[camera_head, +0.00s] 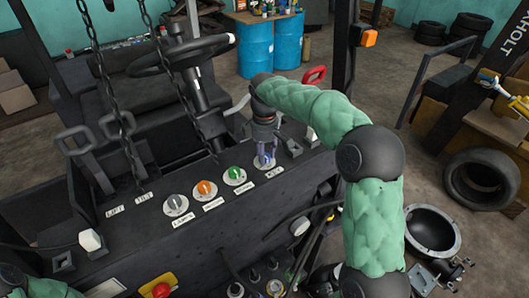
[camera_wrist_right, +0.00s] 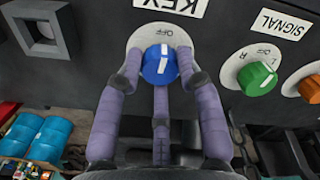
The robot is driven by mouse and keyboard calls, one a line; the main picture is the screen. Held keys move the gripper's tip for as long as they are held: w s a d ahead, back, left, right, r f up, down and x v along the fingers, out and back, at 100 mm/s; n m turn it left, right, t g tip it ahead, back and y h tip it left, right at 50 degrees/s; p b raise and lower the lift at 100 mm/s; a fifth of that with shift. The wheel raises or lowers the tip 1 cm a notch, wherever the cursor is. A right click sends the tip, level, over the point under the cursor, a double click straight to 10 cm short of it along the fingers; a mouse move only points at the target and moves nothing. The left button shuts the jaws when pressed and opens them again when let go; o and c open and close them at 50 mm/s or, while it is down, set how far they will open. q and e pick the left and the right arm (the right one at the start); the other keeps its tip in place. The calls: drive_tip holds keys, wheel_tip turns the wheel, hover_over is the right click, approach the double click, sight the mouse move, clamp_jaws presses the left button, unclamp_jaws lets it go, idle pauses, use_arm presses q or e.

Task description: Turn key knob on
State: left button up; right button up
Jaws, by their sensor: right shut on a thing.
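The blue key knob (camera_wrist_right: 158,66) sits on a round white dial plate on the dark panel, under the KEY label (camera_wrist_right: 184,5) in the right wrist view. Its white mark runs nearly upright in that view, and OFF is printed on the plate just above it. My right gripper (camera_wrist_right: 160,75) has its purple fingers around the knob, shut on it. In the head view the right gripper (camera_head: 265,156) reaches down to the panel's right end and hides most of the knob. My left gripper is out of the head view; only part of my left arm shows at the lower left.
A green knob (camera_head: 234,174), an orange knob (camera_head: 205,189) and a grey knob (camera_head: 175,203) line the panel to the left. A steering wheel (camera_head: 180,55) and hanging chains (camera_head: 100,90) are beyond. A red handle (camera_head: 314,75) stands near my right forearm.

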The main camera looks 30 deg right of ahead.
drive_tip(key=m+p, duration=0.1)
drive_tip(key=m, duration=0.4)
drive_tip(key=shift+m+p, duration=0.3)
drive_tip(key=m, duration=0.5)
drive_tip(key=shift+f+m+p, duration=0.1)
drive_tip(key=shift+m+p, duration=0.2)
drive_tip(key=shift+p, duration=0.1)
drive_tip(key=o, duration=1.1)
drive_tip(key=shift+o, duration=0.2)
